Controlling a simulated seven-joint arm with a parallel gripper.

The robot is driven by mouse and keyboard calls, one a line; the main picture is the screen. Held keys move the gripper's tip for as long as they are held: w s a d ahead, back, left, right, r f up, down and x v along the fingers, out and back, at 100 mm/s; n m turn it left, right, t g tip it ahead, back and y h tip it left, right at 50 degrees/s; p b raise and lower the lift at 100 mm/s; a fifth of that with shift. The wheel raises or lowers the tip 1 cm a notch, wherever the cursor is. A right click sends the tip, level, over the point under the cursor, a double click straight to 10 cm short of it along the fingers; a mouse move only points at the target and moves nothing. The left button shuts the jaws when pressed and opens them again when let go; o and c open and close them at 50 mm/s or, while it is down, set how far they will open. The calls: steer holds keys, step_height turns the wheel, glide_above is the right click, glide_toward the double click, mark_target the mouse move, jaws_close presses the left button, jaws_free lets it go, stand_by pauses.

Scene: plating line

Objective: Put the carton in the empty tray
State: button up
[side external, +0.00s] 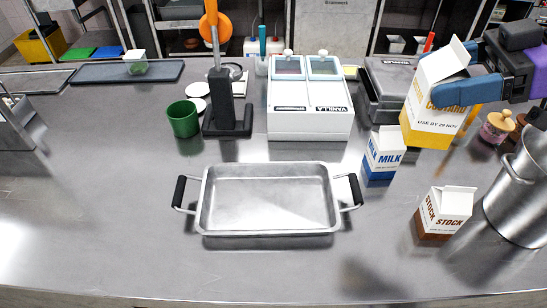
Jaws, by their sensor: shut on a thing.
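My gripper (468,91) is at the right in the side external view, shut on a white and yellow custard carton (426,122). The carton is tilted and appears raised off the counter, though its base is near the counter in the picture. The empty metal tray (268,231) with two black handles lies at the middle front. A smaller blue and white milk carton (385,153) stands right of the tray. A brown and white stock carton (444,212) stands further right and nearer the front.
A steel pot (521,192) stands at the right edge. A white two-lidded dispenser (310,122), a black stand (228,112) and a green cup (183,119) are behind the tray. Grey boxes (385,82) are near the gripper. The counter left of the tray is clear.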

steer(key=s+a+n+g, duration=0.2)
steer(key=s+a, duration=0.2)
steer(key=s, duration=0.2)
step_height(320, 180, down, 11)
steer(key=w+a+f, duration=1)
steer(key=f, duration=0.3)
stand_by(0.4)
steer(key=o, duration=1.5)
steer(key=shift+f, duration=0.15)
